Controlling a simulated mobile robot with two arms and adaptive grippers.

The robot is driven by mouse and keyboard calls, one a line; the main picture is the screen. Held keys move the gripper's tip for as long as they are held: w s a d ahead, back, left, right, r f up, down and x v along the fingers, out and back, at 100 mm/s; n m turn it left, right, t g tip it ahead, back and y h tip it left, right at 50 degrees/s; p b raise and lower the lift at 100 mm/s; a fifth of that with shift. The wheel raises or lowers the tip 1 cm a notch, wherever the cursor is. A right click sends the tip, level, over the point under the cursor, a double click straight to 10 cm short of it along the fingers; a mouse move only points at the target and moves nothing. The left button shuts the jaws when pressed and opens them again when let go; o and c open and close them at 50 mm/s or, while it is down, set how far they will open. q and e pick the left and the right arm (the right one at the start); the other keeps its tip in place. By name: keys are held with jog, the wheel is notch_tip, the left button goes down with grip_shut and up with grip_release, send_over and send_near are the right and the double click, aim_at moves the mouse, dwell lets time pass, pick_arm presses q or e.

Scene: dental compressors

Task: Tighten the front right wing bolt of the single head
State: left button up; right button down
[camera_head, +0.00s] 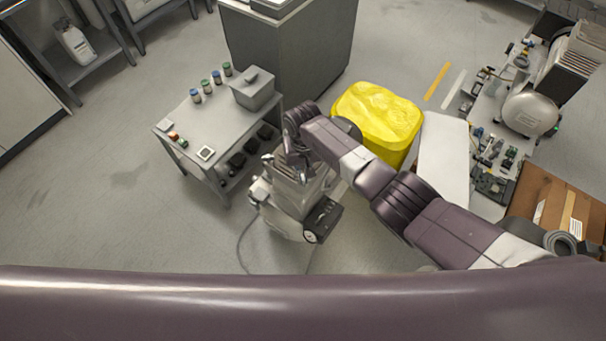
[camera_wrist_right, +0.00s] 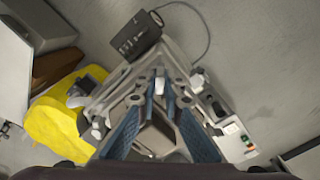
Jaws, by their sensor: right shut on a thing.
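The single head compressor unit (camera_head: 290,222), a grey frame with a dark box on its side, stands on the floor in the middle of the head view. My right gripper (camera_head: 297,172) reaches down onto its top from the right. In the right wrist view, the blue-padded fingers of my right gripper (camera_wrist_right: 158,88) close around a small pale part, the wing bolt (camera_wrist_right: 159,84), at the unit's frame. Its lower part is hidden by the fingers. Another pale knob (camera_wrist_right: 197,80) sits to the right on the frame. My left gripper is not in view.
A grey cart (camera_head: 215,125) with a box and small jars stands close to the left of the unit. A yellow bin (camera_head: 376,115) stands behind it to the right. A cable (camera_head: 242,245) lies on the floor. The floor in front is mostly clear.

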aim_at(303, 179)
jog(key=shift+w+r, duration=0.15)
dwell(0.4)
jog(key=c, duration=2.1)
grip_release()
notch_tip(303, 179, up, 12)
jog(key=shift+f, duration=0.1)
